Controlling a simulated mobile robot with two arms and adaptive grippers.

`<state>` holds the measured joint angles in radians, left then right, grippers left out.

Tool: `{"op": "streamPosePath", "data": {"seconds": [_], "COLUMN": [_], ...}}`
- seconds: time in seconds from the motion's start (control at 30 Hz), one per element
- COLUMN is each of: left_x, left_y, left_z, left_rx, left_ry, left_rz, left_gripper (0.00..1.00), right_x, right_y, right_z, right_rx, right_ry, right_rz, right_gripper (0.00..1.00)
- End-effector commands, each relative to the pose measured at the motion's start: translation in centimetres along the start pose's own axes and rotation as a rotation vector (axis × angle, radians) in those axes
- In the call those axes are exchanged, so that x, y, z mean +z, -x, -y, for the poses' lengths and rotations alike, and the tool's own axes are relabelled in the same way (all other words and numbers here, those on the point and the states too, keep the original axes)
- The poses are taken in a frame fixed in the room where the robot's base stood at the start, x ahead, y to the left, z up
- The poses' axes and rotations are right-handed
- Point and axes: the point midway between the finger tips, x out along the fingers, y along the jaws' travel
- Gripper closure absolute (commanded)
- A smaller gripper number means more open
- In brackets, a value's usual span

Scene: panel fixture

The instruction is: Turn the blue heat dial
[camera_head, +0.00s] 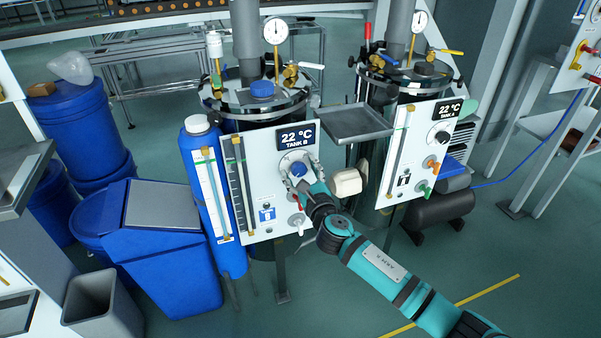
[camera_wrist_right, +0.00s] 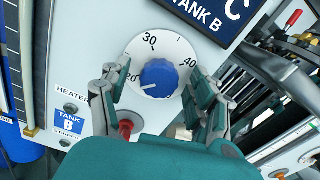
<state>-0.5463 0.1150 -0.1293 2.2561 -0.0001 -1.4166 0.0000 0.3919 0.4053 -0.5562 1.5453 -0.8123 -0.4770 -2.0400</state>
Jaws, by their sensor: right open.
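The blue heat dial (camera_head: 298,169) is on the white Tank B panel (camera_head: 262,190), below a display reading 22 °C. In the right wrist view the dial (camera_wrist_right: 159,78) sits on a white round scale marked 20, 30 and 40. Its white pointer line points left and slightly down, near the 20. My right gripper (camera_head: 302,175) is open at the dial. In the wrist view its fingers (camera_wrist_right: 157,82) stand left and right of the dial with visible gaps, so no grip shows. Contact cannot be judged in the head view. My left gripper is not in view.
A red-handled part (camera_wrist_right: 126,128) sits just below the dial. A grey tray (camera_head: 352,124) sticks out right of the panel. The Tank A panel (camera_head: 418,155) stands further right, a blue cylinder (camera_head: 212,200) left. A blue bin (camera_head: 165,235) stands at front left.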

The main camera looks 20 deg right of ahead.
Motion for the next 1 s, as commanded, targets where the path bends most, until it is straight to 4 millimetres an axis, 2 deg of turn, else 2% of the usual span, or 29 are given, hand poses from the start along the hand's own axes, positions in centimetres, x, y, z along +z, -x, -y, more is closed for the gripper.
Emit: {"op": "streamPosePath", "data": {"seconds": [0.07,0.47,0.77,1.0], "left_x": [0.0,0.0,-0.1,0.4], "left_y": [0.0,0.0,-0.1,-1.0], "left_z": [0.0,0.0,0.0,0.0], "left_rx": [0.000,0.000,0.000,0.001], "left_ry": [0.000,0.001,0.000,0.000], "left_rz": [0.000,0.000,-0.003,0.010], "left_gripper": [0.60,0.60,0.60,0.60], "right_x": [0.0,0.0,0.1,0.1], "right_y": [0.0,0.0,0.0,0.0], "right_z": [0.0,0.0,0.0,0.0], "right_rx": [0.000,0.000,0.000,0.001], "right_ry": [0.000,0.000,-0.039,-0.178], "right_rz": [0.000,0.000,0.000,0.001], "right_gripper": [0.41,0.93,0.93,0.93]}}
